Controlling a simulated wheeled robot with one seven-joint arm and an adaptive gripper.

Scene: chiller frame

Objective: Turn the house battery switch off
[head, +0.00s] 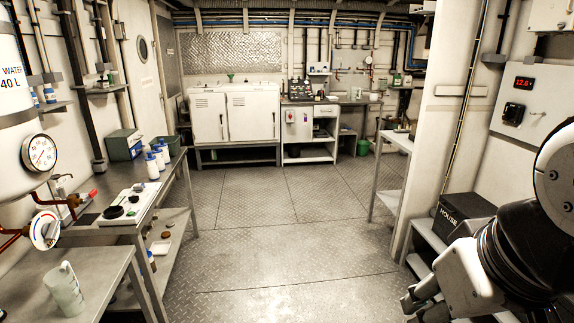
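A white wall panel (530,108) at the right carries a red lit display (523,84) that seems to read 12.6. Below the display is a black switch (513,114), too small for me to read its position. A black battery box (466,209) marked "HOUSE" sits on a low shelf beneath the panel. My gripper (411,303) is at the bottom right, low and left of the battery box, well below and apart from the switch. My arm hides part of its fingers, so I cannot tell how far they are open.
A white pillar (440,110) stands left of the panel, with a narrow grey table (393,160) beyond it. The metal floor (270,230) in the middle is clear. A long bench with jars and a hotplate (127,207) runs along the left. White cabinets (235,115) stand at the back.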

